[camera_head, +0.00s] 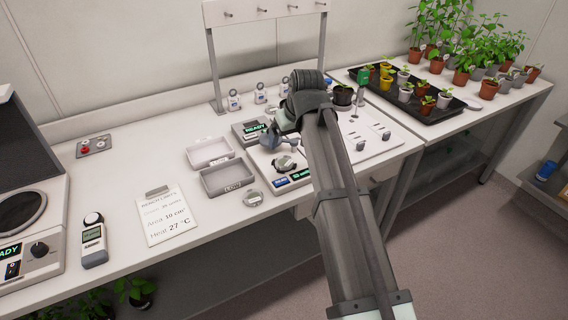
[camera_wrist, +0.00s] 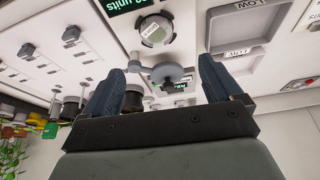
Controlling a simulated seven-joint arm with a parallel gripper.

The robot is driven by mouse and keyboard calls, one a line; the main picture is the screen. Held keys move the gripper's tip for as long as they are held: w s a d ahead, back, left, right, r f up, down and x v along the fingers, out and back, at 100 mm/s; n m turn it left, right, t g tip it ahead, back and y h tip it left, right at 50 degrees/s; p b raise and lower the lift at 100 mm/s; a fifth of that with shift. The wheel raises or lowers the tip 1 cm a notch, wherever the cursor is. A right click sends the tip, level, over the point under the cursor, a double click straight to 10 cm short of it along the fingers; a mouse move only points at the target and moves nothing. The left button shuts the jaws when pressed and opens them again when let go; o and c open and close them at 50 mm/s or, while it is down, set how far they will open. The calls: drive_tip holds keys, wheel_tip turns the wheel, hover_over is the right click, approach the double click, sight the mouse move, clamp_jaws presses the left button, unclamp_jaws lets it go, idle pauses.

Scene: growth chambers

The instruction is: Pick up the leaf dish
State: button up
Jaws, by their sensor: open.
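A small round dish with a pale label, which looks like the leaf dish (camera_head: 286,163), sits on the white instrument beside its lit units display. It also shows in the wrist view (camera_wrist: 154,32), at top centre. Whether a leaf is in it is too small to tell. My gripper (camera_wrist: 162,68) is open and empty, its two dark blue fingers spread apart. The dish appears beyond the fingertips, not between them. A grey swing arm with a round end (camera_wrist: 160,70) shows between the fingers. In the head view my arm hides part of the instrument.
A READY display unit (camera_head: 250,130) stands behind. Potted plants on a black tray (camera_head: 440,110) fill the right table. A clipboard sheet (camera_head: 165,213) lies left.

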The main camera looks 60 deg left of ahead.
approach(284, 160)
drive_tip(key=shift+s+x, duration=0.2)
drive_tip(key=shift+x, duration=3.85)
drive_tip(key=shift+w+d, duration=0.15)
drive_tip(key=shift+c, duration=0.3)
drive_tip(key=c, duration=1.1)
drive_tip(key=shift+r, duration=0.1)
drive_tip(key=shift+c, duration=0.2)
